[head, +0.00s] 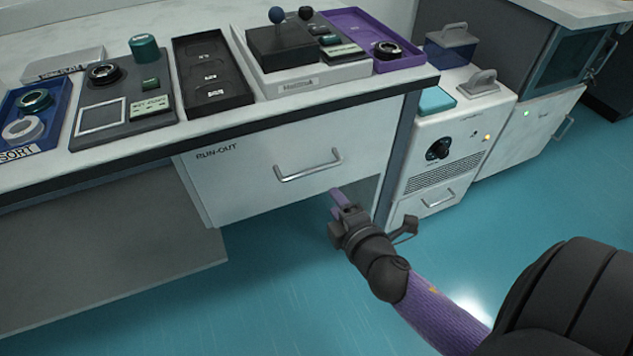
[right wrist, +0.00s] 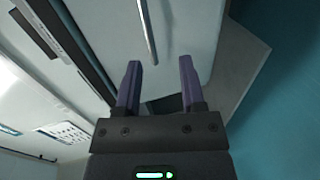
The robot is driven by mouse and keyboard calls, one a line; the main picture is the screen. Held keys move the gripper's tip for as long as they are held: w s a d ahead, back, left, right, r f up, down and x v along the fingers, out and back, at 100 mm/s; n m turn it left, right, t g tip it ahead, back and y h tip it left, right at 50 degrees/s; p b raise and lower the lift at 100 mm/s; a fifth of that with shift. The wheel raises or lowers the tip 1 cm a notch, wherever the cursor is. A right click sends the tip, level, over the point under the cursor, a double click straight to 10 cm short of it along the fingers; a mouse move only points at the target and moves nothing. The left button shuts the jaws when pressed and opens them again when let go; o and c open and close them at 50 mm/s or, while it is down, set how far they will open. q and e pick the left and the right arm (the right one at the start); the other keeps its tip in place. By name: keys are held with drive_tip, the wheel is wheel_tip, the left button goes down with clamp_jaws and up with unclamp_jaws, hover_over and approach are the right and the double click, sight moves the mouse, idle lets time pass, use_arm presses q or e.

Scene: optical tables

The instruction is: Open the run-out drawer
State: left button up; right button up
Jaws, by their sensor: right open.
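The run-out drawer (head: 255,165) is a white front under the table top, with "RUN-OUT" printed at its upper left. It looks closed or nearly so; I cannot tell exactly. Its silver bar handle (head: 309,168) is at the middle right of the front. My right gripper (head: 338,197) is just below and to the right of the handle, apart from it. In the right wrist view, the handle (right wrist: 147,30) lies ahead of the two purple fingers (right wrist: 159,85), which stand apart with nothing between them. My left gripper is not in view.
The table top holds a black tray (head: 212,92), a grey panel (head: 120,105), a blue tray (head: 53,115) and a purple tray (head: 405,62). A white cabinet unit (head: 455,135) stands to the right. The teal floor (head: 290,285) in front is clear.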

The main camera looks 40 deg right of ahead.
sight(314, 171)
drive_tip(key=b+x, duration=0.1)
drive_tip(key=x, duration=0.2)
drive_tip(key=r+b+x, duration=0.1)
drive_tip(key=x, duration=0.2)
drive_tip(key=b+x, duration=0.1)
drive_tip(key=x, duration=0.3)
drive_tip(key=shift+w+a+r, duration=0.1)
drive_tip(key=shift+w+r, duration=0.15)
drive_tip(key=shift+w, duration=0.1)
drive_tip(key=shift+r, duration=0.1)
drive_tip(key=c, duration=0.5)
clamp_jaws()
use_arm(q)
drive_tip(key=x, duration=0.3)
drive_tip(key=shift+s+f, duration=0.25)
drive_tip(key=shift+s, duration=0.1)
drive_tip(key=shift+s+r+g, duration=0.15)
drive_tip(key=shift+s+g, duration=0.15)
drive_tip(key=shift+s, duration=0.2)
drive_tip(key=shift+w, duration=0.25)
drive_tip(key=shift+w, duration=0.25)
